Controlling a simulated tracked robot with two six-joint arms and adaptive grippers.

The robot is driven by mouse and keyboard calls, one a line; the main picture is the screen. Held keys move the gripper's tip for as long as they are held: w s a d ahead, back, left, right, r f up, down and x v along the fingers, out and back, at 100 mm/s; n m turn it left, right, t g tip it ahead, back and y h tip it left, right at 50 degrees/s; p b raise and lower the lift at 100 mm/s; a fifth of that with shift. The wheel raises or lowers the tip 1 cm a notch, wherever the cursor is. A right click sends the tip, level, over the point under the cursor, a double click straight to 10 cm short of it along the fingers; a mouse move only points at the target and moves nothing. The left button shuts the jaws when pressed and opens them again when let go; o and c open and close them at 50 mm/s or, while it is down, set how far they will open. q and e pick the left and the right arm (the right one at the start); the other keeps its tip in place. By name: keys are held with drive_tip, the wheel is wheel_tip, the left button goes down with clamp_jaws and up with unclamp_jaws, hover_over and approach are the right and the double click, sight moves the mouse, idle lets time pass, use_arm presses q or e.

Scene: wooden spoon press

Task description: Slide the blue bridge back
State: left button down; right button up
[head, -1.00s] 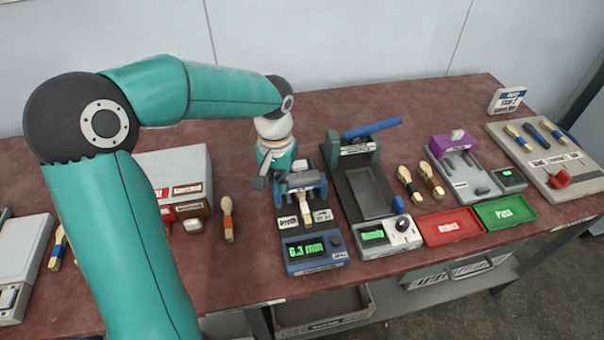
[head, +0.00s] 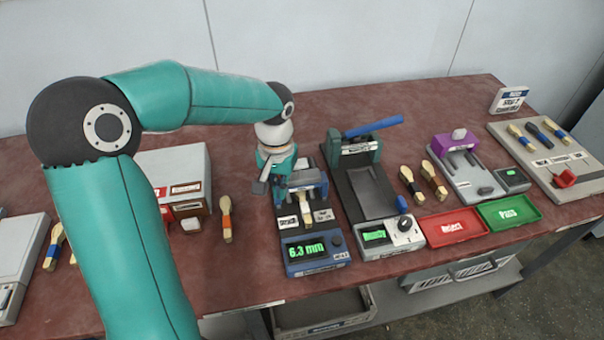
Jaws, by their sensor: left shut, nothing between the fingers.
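The blue bridge (head: 308,178) spans the dark bed of the gauge station, whose front display (head: 312,252) reads 6.3 mm. A wooden spoon blank (head: 305,208) lies lengthwise on the bed, with its rear part under the bridge. My left gripper (head: 268,182) points down at the left side of the bridge, fingers shut with nothing between them. I cannot tell whether it touches the bridge. The gripper and wrist hide the bridge's left end. My right gripper is not in view.
A press with a blue lever (head: 373,128) stands close on the right. Beyond it are a purple-topped fixture (head: 452,142), a red reject tray (head: 450,228) and a green pass tray (head: 508,211). A grey box (head: 172,165) and a banded piece (head: 226,220) are on the left.

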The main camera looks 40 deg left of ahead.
use_arm(q)
drive_tip(key=shift+w, duration=0.1)
drive_tip(key=shift+w+a+p, duration=0.55)
drive_tip(key=shift+w+a, duration=0.25)
drive_tip(key=shift+a, duration=0.2)
drive_tip(key=shift+w+a+p, duration=0.55)
drive_tip(key=shift+w+a, duration=0.2)
drive_tip(key=shift+a, duration=0.25)
drive_tip(key=shift+w+a+r+p, duration=0.1)
drive_tip(key=shift+w+a+p, duration=0.55)
drive_tip(key=shift+a, duration=0.2)
drive_tip(key=shift+w+a+p, duration=0.5)
drive_tip(key=shift+w+a, duration=0.2)
drive_tip(key=shift+a, duration=0.15)
drive_tip(key=shift+s+d+b, duration=0.3)
drive_tip(key=shift+d+b, duration=0.05)
drive_tip(key=shift+d, duration=0.1)
wheel_tip(320, 180, up, 7)
drive_tip(key=p, duration=0.5)
